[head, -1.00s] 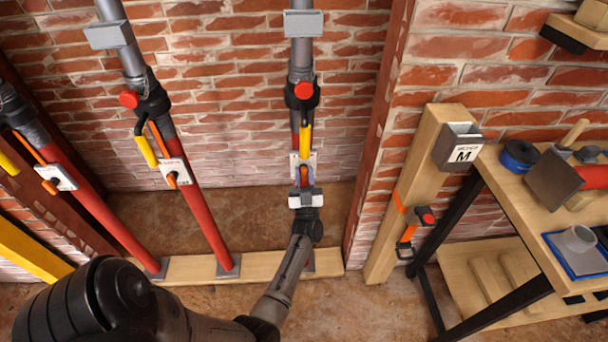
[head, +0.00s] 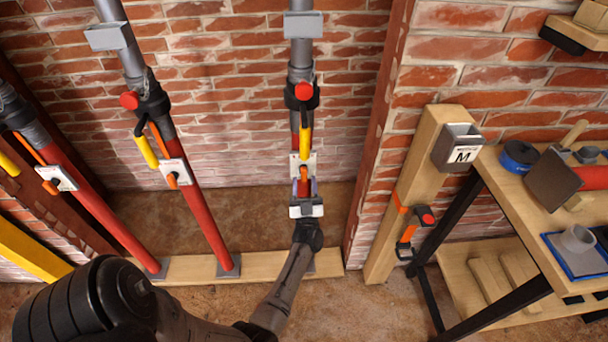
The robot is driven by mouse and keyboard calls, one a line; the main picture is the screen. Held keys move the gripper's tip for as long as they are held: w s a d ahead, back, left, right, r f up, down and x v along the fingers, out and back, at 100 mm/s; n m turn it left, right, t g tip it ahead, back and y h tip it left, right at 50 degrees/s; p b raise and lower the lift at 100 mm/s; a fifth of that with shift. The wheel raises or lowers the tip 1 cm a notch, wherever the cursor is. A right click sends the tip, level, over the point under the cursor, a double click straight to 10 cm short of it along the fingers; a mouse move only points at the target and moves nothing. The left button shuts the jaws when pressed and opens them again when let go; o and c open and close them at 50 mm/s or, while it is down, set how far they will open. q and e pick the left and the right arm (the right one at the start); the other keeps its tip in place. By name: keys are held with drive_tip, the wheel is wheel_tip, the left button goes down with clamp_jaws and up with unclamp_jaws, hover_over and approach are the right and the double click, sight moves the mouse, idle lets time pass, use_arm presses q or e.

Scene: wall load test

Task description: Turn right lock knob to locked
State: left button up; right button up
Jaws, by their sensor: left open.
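The right prop is a red and grey post (head: 301,70) with a red button, a yellow handle (head: 306,142) and a white lock plate (head: 294,164). Its orange lock knob (head: 304,172) sits on that plate, small and partly hidden; I cannot tell its exact angle. My left gripper (head: 304,187) is open just below the plate, with its fingers pointing up toward the knob, one on each side of the red post. I cannot tell whether a finger touches the knob. My right gripper is out of view.
Two similar props, the middle (head: 206,217) and left (head: 88,198), stand at left with their own orange knobs. A wooden sill (head: 190,268) runs under the posts. At right are a wooden stud (head: 409,180) with a clamp and a workbench (head: 505,195) with tools.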

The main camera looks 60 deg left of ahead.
use_arm(q)
drive_tip(key=v, duration=1.1)
drive_tip(key=shift+f, duration=0.1)
